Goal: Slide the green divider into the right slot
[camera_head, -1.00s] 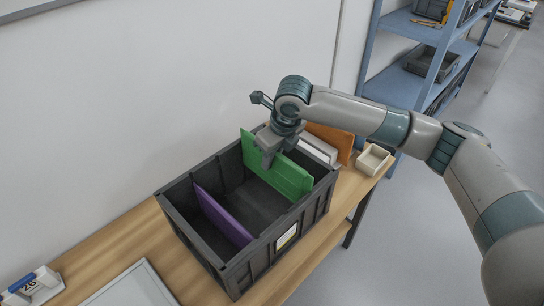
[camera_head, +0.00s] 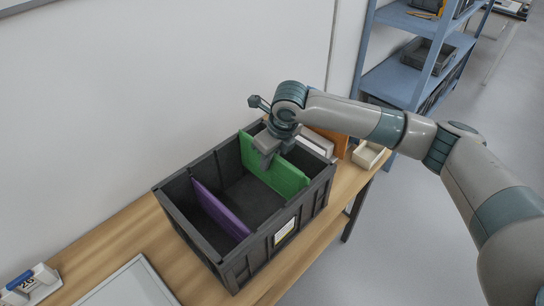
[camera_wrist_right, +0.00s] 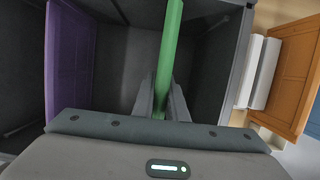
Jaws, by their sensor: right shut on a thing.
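The green divider (camera_head: 282,177) stands upright across the right part of the dark grey crate (camera_head: 236,270). Its lower part is down inside the crate; its bottom edge is hidden. My right gripper (camera_head: 267,160) is shut on the divider's top edge. In the right wrist view the divider (camera_wrist_right: 171,50) runs between the two fingers (camera_wrist_right: 162,100). A purple divider (camera_head: 220,211) stands in the left part of the crate and shows at the left of the right wrist view (camera_wrist_right: 68,65). I cannot make out the slots. My left gripper is not in view.
The crate stands on a wooden table (camera_head: 105,255) against a white wall. Right of it are an orange panel (camera_head: 333,141), white objects (camera_head: 316,146) and a small cream box (camera_head: 368,154). A tray (camera_head: 130,285) lies at the front left. A blue shelf (camera_head: 395,82) stands behind.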

